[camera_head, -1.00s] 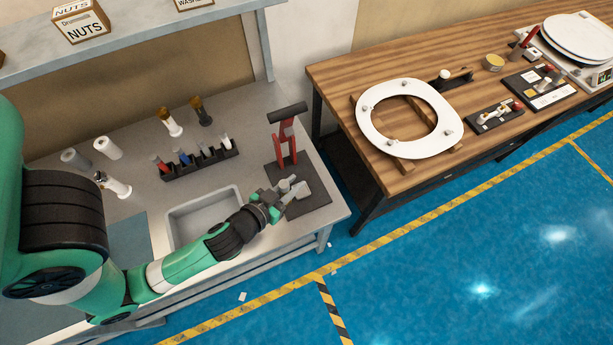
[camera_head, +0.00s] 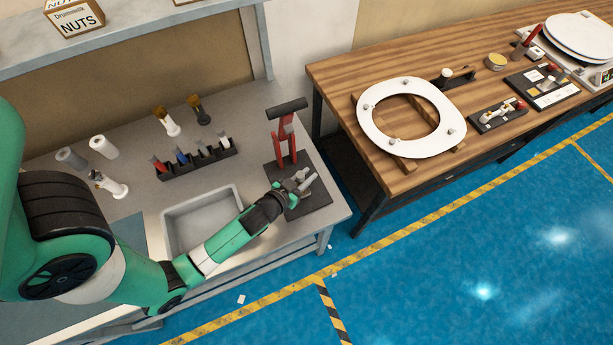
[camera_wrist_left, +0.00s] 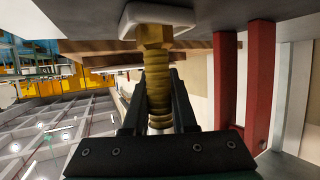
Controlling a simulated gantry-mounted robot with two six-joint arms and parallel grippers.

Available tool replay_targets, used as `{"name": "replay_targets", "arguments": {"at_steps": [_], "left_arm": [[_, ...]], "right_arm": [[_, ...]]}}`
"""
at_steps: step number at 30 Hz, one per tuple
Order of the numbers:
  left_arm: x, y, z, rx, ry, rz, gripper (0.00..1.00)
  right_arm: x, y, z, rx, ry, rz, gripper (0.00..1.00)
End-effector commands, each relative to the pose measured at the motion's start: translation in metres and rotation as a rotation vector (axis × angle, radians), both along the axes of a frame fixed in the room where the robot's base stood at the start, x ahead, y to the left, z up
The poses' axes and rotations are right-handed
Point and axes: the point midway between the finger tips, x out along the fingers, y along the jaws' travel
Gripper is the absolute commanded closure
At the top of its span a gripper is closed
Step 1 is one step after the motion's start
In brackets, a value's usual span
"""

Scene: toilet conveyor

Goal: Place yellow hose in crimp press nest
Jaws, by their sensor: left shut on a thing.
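My left gripper (camera_head: 301,187) is over the base plate of the crimp press, in front of its red frame. In the left wrist view its two dark fingers (camera_wrist_left: 158,105) are shut on the ribbed yellow hose (camera_wrist_left: 157,75). The hose ends in a brass-coloured nut, which meets or nearly meets a white block (camera_wrist_left: 128,22); I cannot tell whether they touch. The crimp press (camera_head: 288,140) has red uprights and a black top handle on a dark base plate (camera_head: 318,198). Its red uprights also show in the wrist view (camera_wrist_left: 259,80). The gripper hides the nest in the head view.
A sink basin (camera_head: 168,222) lies left of the press. A black rack (camera_head: 215,160) with several coloured items stands behind it. Several other fittings stand at the back left. A wooden table (camera_head: 340,80) with a white toilet seat (camera_head: 365,115) is to the right, across a gap.

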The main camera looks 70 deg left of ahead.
Motion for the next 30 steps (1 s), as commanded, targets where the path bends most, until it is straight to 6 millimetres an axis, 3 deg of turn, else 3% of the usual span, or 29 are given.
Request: {"name": "replay_targets", "arguments": {"at_steps": [5, 6, 11, 22, 30], "left_arm": [[0.0, 0.0, -0.003, 0.0, 0.0, 0.0, 1.0], [0.0, 0.0, -0.003, -0.001, 0.001, 0.0, 0.71], [0.0, 0.0, -0.002, -0.001, 0.001, 0.0, 0.45], [-0.003, -0.002, 0.002, -0.001, 0.002, 0.0, 0.45], [-0.05, -0.029, 0.022, -0.001, 0.004, -0.004, 0.45]], "right_arm": [[0.0, 0.0, -0.004, 0.0, 0.0, 0.0, 0.5], [0.0, 0.0, -0.003, 0.0, 0.0, 0.0, 0.5], [0.0, 0.0, -0.002, 0.0, 0.0, 0.0, 0.5], [0.0, 0.0, 0.002, 0.0, -0.001, 0.0, 0.5], [0.0, 0.0, -0.001, 0.0, 0.0, 0.0, 0.5]]}}
